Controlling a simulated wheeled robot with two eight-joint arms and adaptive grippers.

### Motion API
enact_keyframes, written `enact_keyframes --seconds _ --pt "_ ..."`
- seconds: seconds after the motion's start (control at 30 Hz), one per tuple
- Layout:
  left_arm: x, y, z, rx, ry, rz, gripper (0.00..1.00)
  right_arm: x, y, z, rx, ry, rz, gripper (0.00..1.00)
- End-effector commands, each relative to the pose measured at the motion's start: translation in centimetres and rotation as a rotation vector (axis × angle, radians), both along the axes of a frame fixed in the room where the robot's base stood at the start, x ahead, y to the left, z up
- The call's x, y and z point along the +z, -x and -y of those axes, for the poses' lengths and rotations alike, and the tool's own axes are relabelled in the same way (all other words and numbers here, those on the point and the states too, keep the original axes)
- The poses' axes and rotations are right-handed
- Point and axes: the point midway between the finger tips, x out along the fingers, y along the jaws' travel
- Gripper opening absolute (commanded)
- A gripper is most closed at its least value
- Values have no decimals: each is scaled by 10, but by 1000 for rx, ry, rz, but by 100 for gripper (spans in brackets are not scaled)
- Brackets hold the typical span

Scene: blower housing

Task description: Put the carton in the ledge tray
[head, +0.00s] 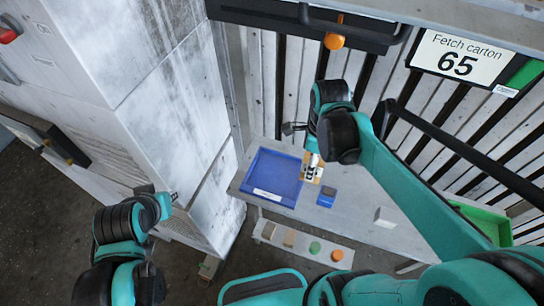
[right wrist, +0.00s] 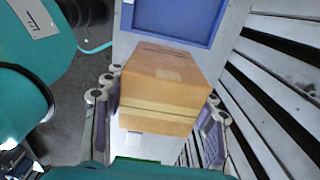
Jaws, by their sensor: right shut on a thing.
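A brown carton (right wrist: 165,85) sits between the fingers of my right gripper (right wrist: 160,125), which is shut on it. In the head view the carton (head: 316,179) is small and partly hidden by my right gripper (head: 312,168). The shallow blue tray (head: 250,190) lies on the grey ledge, just left of the carton. In the right wrist view the blue tray (right wrist: 170,40) shows beyond the carton, which is outside the tray in this view. My left gripper (head: 172,197) is far left, away from the ledge; its fingers are too small to read.
A small blue box (head: 326,197) and a white block (head: 385,217) stand on the ledge (head: 355,205). A lower shelf (head: 325,250) holds several small coloured pieces. A green bin (head: 485,222) is at the right. A tall grey cabinet (head: 170,100) stands left of the ledge.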

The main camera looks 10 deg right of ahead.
Motion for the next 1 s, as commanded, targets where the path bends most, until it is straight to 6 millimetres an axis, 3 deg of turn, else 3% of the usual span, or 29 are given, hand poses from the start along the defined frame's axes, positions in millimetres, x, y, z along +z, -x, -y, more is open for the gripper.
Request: enact_keyframes --seconds 0.5,0.73,1.0 --pt "-29 0 0 0 0 0 19 -64 -71 -75 4 0 0 20" --pt "-32 0 0 0 0 0 19 -74 -79 -83 1 0 0 20" --pt "-45 1 0 0 0 0 19 -110 -79 -83 1 0 0 20"
